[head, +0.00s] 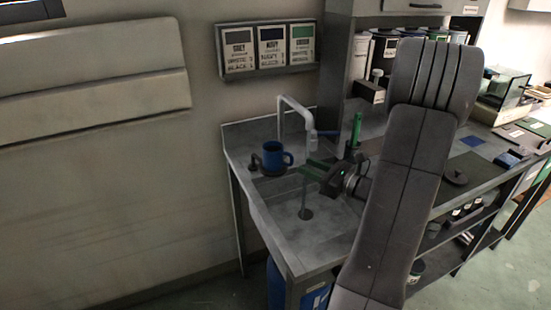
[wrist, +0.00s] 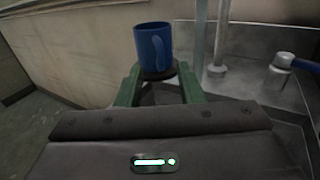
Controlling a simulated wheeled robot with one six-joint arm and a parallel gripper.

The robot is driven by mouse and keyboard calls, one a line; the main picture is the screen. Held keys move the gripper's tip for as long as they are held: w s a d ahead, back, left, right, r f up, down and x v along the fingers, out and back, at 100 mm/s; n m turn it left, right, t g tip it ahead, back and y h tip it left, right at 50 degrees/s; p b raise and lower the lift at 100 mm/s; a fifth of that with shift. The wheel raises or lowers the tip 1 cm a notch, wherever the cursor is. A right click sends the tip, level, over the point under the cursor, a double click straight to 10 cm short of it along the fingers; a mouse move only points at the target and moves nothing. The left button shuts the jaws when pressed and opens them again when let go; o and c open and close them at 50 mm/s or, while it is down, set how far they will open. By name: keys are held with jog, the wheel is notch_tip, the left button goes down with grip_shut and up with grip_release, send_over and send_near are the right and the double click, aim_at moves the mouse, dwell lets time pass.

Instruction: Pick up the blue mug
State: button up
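The blue mug (head: 277,158) stands upright on a small dark round pad (head: 257,168) at the back left of the metal sink counter. Its handle is on the right side in the head view. My gripper (head: 304,168) is to the right of the mug, with its green fingers pointing left towards it. In the wrist view the mug (wrist: 152,46) is straight ahead, beyond the tips of my gripper (wrist: 160,72). The fingers are spread apart and nothing is between them. The mug's handle faces the wrist camera.
A white tap (head: 296,110) rises behind the mug; its post (wrist: 220,45) shows right of it in the wrist view. A blue-handled object (wrist: 285,65) stands farther right. The counter (head: 300,243) is clear in front, around a drain (head: 306,214).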

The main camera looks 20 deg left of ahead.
aim_at(278, 158)
jog(key=x, duration=0.5)
jog(key=shift+w+p, duration=0.1)
jog(key=shift+p, duration=0.3)
grip_shut()
